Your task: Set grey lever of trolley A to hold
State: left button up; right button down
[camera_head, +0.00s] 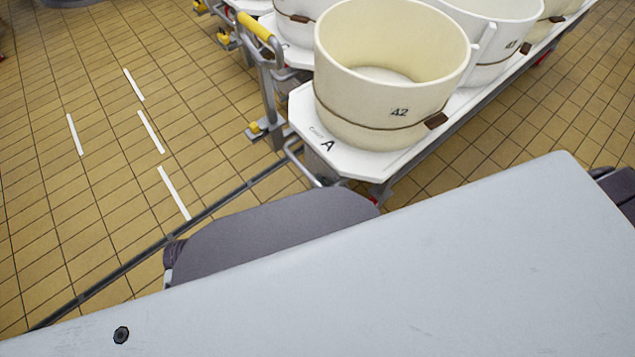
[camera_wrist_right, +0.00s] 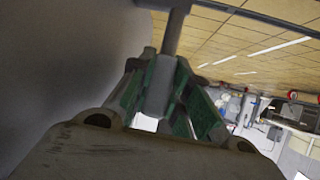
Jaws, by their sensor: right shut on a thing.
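Trolley A (camera_head: 308,118) stands at the upper middle of the head view, with a black letter A on its white deck and a cream vat (camera_head: 360,105) marked 42 on top. In the right wrist view, my right gripper (camera_wrist_right: 162,88) is shut on a grey bar, which I take as the grey lever (camera_wrist_right: 174,32). The bar runs up from between the green-padded fingers. The right gripper is hidden in the head view behind my own pale body and dark arm parts. The lever's setting cannot be read. My left gripper is in neither view.
A grey bar with a yellow handle (camera_head: 256,27) stands at the trolley's left end. More vats (camera_head: 490,40) on trolleys stand behind and to the right. Tiled floor (camera_head: 90,190) with white dashes is open at left. A thin dark rail (camera_head: 130,266) crosses the floor.

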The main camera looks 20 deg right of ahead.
jog(key=shift+w+d+r, duration=0.15)
jog(key=c, duration=1.4)
grip_release()
jog(key=shift+c, duration=0.2)
jog(key=shift+o, duration=0.6)
jog(key=shift+s, duration=0.3)
jog(key=v, duration=1.1)
jog(key=shift+s, duration=0.2)
jog(key=shift+r, duration=0.1)
